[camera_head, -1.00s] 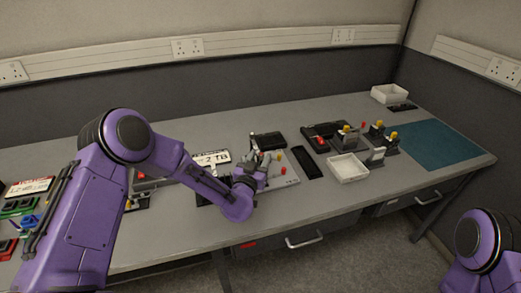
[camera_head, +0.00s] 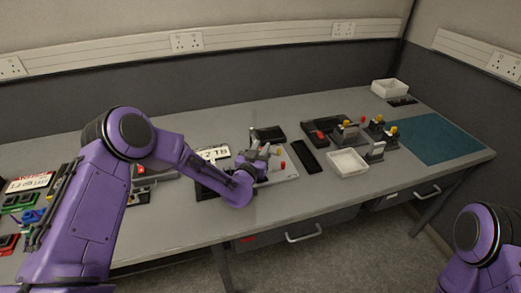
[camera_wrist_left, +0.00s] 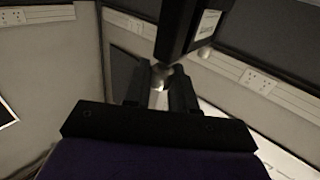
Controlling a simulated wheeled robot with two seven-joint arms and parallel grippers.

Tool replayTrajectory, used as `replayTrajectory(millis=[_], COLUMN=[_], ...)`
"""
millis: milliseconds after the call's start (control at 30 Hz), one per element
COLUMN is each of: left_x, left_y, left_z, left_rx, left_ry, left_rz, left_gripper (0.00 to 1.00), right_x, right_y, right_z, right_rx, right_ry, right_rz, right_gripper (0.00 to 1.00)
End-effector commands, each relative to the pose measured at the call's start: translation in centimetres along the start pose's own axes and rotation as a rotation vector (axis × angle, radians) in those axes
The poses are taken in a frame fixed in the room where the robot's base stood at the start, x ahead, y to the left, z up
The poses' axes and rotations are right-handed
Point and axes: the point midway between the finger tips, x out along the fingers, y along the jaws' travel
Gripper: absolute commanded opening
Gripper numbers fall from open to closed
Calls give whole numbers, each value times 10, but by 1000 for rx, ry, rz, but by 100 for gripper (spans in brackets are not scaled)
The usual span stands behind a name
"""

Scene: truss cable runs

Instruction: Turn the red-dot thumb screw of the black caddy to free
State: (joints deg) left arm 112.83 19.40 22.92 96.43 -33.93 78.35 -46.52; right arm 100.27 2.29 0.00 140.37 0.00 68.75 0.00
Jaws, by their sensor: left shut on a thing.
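My left gripper (camera_head: 263,153) is over the grey plate (camera_head: 289,175) in the middle of the bench. In the left wrist view its two dark fingers (camera_wrist_left: 161,82) are closed on a small, pale rounded knob, the thumb screw (camera_wrist_left: 161,70). The knob sits under a dark upright body, which looks like the black caddy (camera_wrist_left: 178,30), with a white label (camera_wrist_left: 207,25). I cannot make out a red dot on the knob. In the head view the gripper hides most of the caddy. My right gripper is out of view.
A red-topped peg (camera_head: 283,164) stands on the plate, right of my left gripper. A black tray (camera_head: 309,156) and a white bin (camera_head: 348,162) lie further right. Black fixtures with yellow knobs (camera_head: 347,124) stand behind the bin. A teal mat (camera_head: 440,140) covers the right end.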

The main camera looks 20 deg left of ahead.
Motion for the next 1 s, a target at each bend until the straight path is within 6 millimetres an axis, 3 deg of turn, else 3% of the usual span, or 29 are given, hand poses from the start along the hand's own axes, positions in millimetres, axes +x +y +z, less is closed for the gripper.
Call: replayTrajectory(millis=[600,1000], left_x=[0,0], left_y=[-1,0], left_z=[4,1], left_rx=[4,1], left_ry=[2,0], left_rz=[435,608], left_gripper=[0,0], right_x=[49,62], right_y=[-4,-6], right_z=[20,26], right_rx=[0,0], right_ry=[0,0], right_rz=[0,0], right_gripper=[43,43])
